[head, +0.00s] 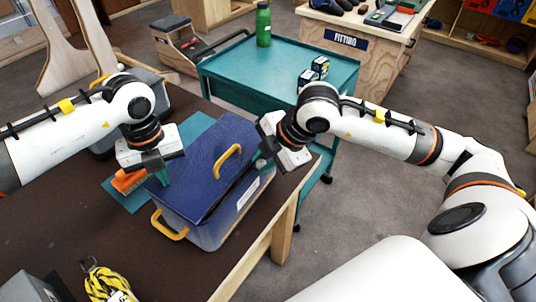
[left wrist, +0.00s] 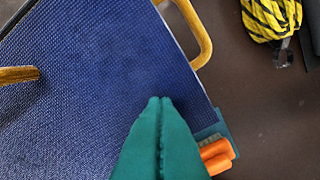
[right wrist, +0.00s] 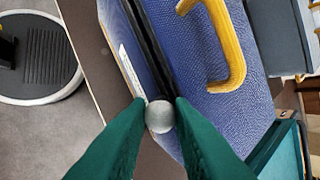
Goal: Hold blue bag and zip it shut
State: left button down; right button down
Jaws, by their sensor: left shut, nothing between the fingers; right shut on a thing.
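The blue bag (head: 205,190) is box-shaped with yellow handles and sits on the dark table. It also shows in the left wrist view (left wrist: 85,75) and the right wrist view (right wrist: 225,115). A dark open slit (right wrist: 150,45) runs along its side, below the top. My right gripper (head: 262,163) is shut on a grey round zip pull (right wrist: 159,116) at the far right end of the bag. My left gripper (head: 164,180) is shut and empty at the bag's left end, fingertips over its top; whether they touch it is unclear.
A teal mat (head: 112,190) with an orange-handled brush (head: 127,181) lies left of the bag. A yellow-black rope (head: 105,283) lies near the table's front. A teal cart (head: 285,62) with a green bottle (head: 263,24) stands behind. The bag is close to the table's right edge.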

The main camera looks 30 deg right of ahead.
pick_arm(q)
jog(key=shift+s+f, duration=0.2)
jog(key=shift+f, duration=0.15)
pick_arm(e)
jog(key=shift+s+a, duration=0.35)
jog(key=shift+a, duration=0.55)
jog(key=shift+s+a, duration=0.35)
jog(key=shift+a, duration=0.4)
pick_arm(q)
jog(key=shift+r, duration=0.1)
pick_arm(e)
jog(key=shift+r, duration=0.1)
